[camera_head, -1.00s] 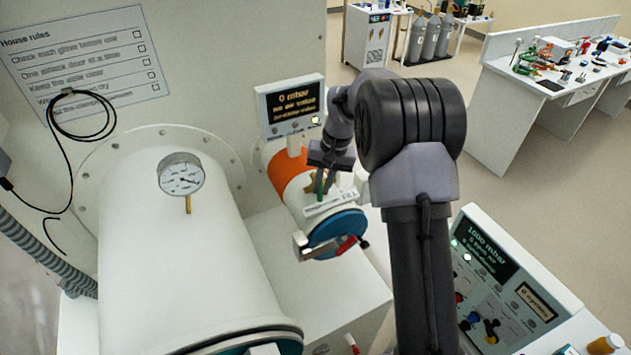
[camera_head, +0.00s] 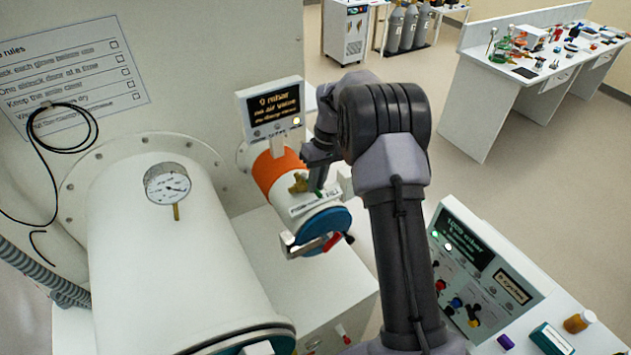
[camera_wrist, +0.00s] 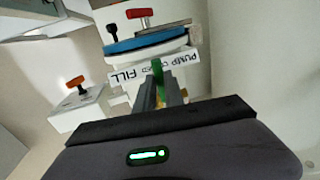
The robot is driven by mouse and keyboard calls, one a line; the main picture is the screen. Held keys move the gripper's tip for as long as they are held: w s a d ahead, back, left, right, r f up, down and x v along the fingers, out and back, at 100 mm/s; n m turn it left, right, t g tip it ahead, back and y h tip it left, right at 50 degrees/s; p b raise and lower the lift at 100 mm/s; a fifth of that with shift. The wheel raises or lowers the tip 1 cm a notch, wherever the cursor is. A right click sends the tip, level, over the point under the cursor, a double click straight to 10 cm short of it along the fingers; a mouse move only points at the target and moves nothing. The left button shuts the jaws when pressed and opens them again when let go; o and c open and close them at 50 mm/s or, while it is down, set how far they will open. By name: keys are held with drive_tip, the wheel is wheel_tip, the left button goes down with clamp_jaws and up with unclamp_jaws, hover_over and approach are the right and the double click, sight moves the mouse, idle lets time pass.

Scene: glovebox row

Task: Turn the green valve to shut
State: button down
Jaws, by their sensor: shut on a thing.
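The green valve's handle (camera_wrist: 158,68) stands on the small white antechamber, at a label strip (camera_wrist: 125,75) reading PUMP, a partly covered middle word, and FILL. My gripper (camera_wrist: 160,92) is shut on the green handle, which shows between and just beyond the fingertips. The handle lies across the covered middle word. In the head view, only a little of the green handle (camera_head: 319,192) shows beside a brass fitting (camera_head: 298,183), under my gripper (camera_head: 317,178). My wrist hides part of the valve.
A large white cylinder (camera_head: 150,270) with a gauge (camera_head: 167,184) stands left. A blue-rimmed door (camera_head: 325,224) with a red-handled clamp (camera_head: 333,241) closes the antechamber's front. A display (camera_head: 270,108) stands behind, and a control panel (camera_head: 480,265) right.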

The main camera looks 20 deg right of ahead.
idle(0.3)
drive_tip(key=c, duration=1.4)
unclamp_jaws()
drive_tip(key=shift+c, duration=0.2)
drive_tip(key=d+r, duration=0.3)
drive_tip(key=r, duration=1.4)
drive_tip(key=shift+w+d+p, duration=0.15)
drive_tip(key=shift+w+p, duration=0.2)
drive_tip(key=shift+p, duration=0.1)
